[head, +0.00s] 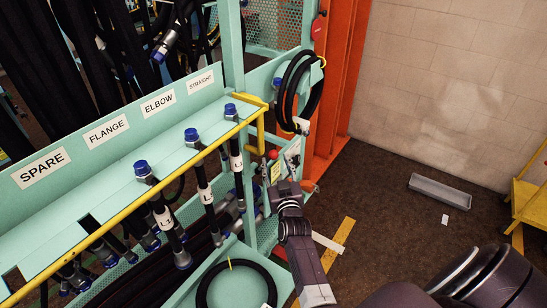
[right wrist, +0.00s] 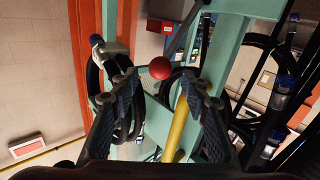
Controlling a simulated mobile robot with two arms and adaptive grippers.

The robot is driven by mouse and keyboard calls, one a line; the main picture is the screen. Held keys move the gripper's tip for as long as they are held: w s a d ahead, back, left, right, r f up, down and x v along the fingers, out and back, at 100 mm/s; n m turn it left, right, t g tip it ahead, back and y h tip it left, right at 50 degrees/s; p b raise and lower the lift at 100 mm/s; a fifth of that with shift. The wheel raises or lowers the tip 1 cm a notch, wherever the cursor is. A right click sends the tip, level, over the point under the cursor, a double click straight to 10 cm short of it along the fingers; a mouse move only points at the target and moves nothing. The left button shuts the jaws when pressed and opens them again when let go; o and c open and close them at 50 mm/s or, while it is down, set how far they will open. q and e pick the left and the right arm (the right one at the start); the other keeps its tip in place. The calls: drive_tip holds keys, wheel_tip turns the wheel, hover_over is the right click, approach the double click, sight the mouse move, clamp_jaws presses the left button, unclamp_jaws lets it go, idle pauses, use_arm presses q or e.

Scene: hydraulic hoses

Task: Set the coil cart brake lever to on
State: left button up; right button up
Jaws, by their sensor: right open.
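The brake lever's red ball knob (head: 273,154) shows at the right end of the teal coil cart (head: 215,130), just beyond my right gripper (head: 284,190). In the right wrist view the red knob (right wrist: 160,68) appears between and slightly beyond the fingertips of my right gripper (right wrist: 158,88). The fingers are spread apart and hold nothing. A dark rod runs up and right near the knob. The lever's base and its on and off marks cannot be made out. My left gripper is not in view.
A coiled black hose (head: 300,90) hangs above the lever. An orange post (head: 345,70) stands behind. A grey tray (head: 440,191) lies on open floor at right.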

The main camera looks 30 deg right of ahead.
sight(274, 158)
drive_tip(key=x, duration=0.1)
drive_tip(key=b+x, duration=0.2)
drive_tip(key=x, duration=0.1)
drive_tip(key=shift+f, duration=0.3)
drive_tip(key=shift+w+d+r+b, duration=0.2)
drive_tip(key=shift+w+b, duration=0.15)
drive_tip(key=shift+w, duration=0.2)
drive_tip(key=shift+c, duration=0.4)
clamp_jaws()
